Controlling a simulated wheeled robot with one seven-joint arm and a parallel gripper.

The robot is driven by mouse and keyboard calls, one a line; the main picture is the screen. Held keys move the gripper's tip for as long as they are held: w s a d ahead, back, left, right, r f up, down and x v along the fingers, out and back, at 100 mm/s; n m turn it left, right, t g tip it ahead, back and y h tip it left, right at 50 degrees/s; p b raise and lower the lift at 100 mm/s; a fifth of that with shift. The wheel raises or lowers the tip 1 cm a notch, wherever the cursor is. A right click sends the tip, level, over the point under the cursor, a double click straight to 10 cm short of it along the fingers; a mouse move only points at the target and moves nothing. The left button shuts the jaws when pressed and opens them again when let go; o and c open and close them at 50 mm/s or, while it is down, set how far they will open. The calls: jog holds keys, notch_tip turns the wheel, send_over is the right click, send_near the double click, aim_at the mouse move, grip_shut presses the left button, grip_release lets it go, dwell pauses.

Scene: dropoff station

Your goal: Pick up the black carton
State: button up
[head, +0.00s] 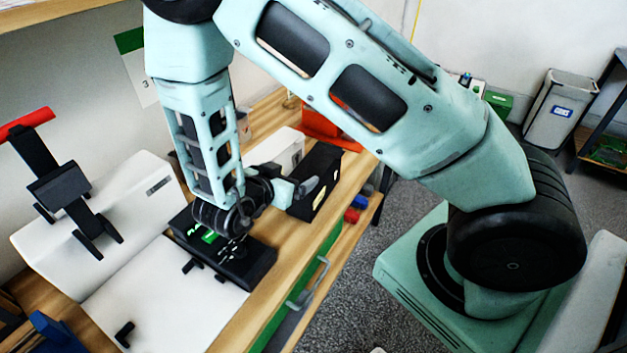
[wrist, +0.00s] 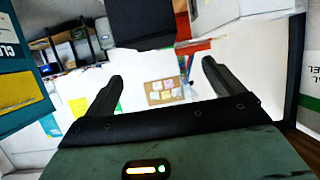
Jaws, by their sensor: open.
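The black carton (head: 318,178) stands on the wooden worktop in the head view, near its right edge. My gripper (head: 303,188) is at its near left side, with the fingers pointing towards it and partly overlapping it in the picture. I cannot tell whether they touch. In the wrist view my gripper (wrist: 163,85) is open, with nothing between its two dark fingers. A black block at the top middle, probably the black carton (wrist: 140,22), lies beyond the fingertips.
A white box (head: 278,150) stands just behind the carton. A flat black device (head: 250,265) lies beneath my wrist, beside white panels (head: 165,300). A red-handled black stand (head: 65,185) is at left. An orange object (head: 325,125) is behind.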

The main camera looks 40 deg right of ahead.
aim_at(314, 164)
jog(key=p+x, duration=0.1)
jog(key=x, duration=0.3)
jog(key=shift+w+d+f, duration=0.1)
jog(key=shift+d, duration=0.2)
jog(key=p+x, duration=0.1)
jog(key=x, duration=0.1)
jog(key=s+p+x, duration=0.1)
jog(key=x, duration=0.1)
jog(key=shift+w+d+f+p, duration=0.15)
jog(key=shift+d+f+p, duration=0.15)
jog(key=shift+d, duration=0.05)
jog(key=shift+w+d+f, duration=0.15)
jog(key=shift+d+f, duration=0.1)
jog(key=shift+d, duration=0.05)
jog(key=c, duration=1.4)
jog(key=shift+r, duration=0.15)
